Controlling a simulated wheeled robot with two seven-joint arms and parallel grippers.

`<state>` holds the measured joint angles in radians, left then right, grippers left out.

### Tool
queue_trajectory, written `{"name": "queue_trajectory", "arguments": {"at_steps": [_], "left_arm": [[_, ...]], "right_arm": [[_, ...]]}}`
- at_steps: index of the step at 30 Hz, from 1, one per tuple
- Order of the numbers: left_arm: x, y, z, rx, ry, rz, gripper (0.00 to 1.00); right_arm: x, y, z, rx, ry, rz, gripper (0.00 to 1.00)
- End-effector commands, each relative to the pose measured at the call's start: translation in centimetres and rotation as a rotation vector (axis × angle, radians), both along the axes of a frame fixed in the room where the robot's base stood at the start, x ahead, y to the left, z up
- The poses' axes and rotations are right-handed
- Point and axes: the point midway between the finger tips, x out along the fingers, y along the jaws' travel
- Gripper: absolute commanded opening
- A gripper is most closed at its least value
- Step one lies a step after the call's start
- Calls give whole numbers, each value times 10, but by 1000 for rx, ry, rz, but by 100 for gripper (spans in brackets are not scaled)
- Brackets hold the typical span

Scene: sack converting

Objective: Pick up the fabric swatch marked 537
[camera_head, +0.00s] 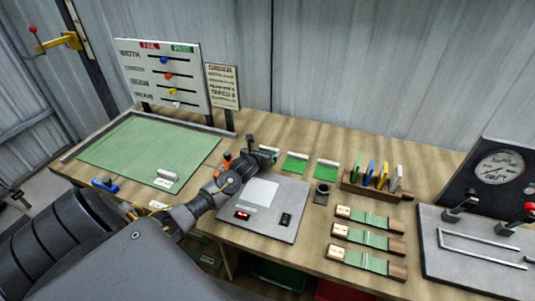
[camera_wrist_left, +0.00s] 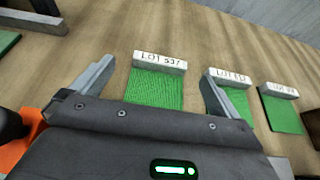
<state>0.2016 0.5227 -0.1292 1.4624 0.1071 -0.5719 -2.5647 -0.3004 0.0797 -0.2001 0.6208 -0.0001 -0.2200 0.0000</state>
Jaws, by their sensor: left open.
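The swatch marked LOT 537 (camera_wrist_left: 154,90) is a green fabric piece with a white label block along its far edge, flat on the wooden bench. In the wrist view it lies between the two spread fingers of my left gripper (camera_wrist_left: 153,88), which is open and empty. Its near part is hidden by the gripper body. In the head view my left gripper (camera_head: 262,152) is over the left end of the row of swatches and mostly hides this one. My right gripper is not in view.
Two similar green swatches (camera_head: 296,162) (camera_head: 326,170) lie to the right, close by. A rack of coloured cards (camera_head: 372,187), green strips (camera_head: 368,239) and a gauge station (camera_head: 475,255) stand farther right.

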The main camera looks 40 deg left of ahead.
Motion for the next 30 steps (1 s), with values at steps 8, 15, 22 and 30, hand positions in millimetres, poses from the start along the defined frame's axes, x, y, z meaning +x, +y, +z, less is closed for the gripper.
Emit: {"name": "queue_trajectory", "arguments": {"at_steps": [8, 15, 22, 30], "left_arm": [[15, 2, -7, -4, 1, 0, 100], [38, 11, -21, -1, 0, 1, 100], [44, 13, -25, 0, 0, 0, 100], [44, 13, -25, 1, 0, 0, 86]], "right_arm": [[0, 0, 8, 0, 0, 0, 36], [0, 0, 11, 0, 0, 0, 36], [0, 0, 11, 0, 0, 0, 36], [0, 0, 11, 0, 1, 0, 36]]}}
